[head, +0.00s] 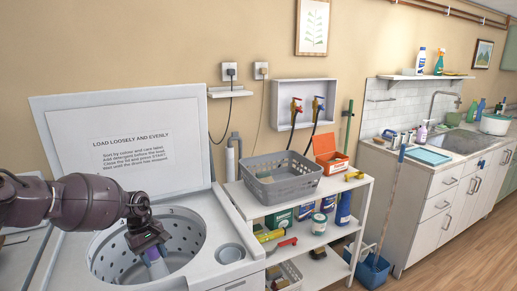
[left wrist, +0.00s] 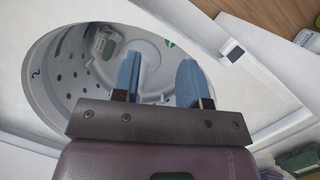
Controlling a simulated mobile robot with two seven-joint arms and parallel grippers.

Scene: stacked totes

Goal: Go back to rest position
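My left gripper (head: 156,268) reaches from the left into the mouth of the open washing machine drum (head: 190,238) in the head view. In the left wrist view its two blue fingers (left wrist: 158,76) stand apart with a clear gap, and I see nothing clamped between them. The white, perforated drum (left wrist: 70,75) lies beyond the fingers. A small grey-green item (left wrist: 105,45) shows at the drum's inside, too unclear to name. A hint of purple shows behind the fingers, mostly hidden. My right gripper is in neither view.
The raised washer lid (head: 125,145) stands behind my left arm. A grey basket (head: 282,178) and an orange box (head: 328,152) sit on the white shelf unit to the right. A blue bucket (head: 372,270) stands on the floor beside a sink counter (head: 440,195). Wooden floor is open at lower right.

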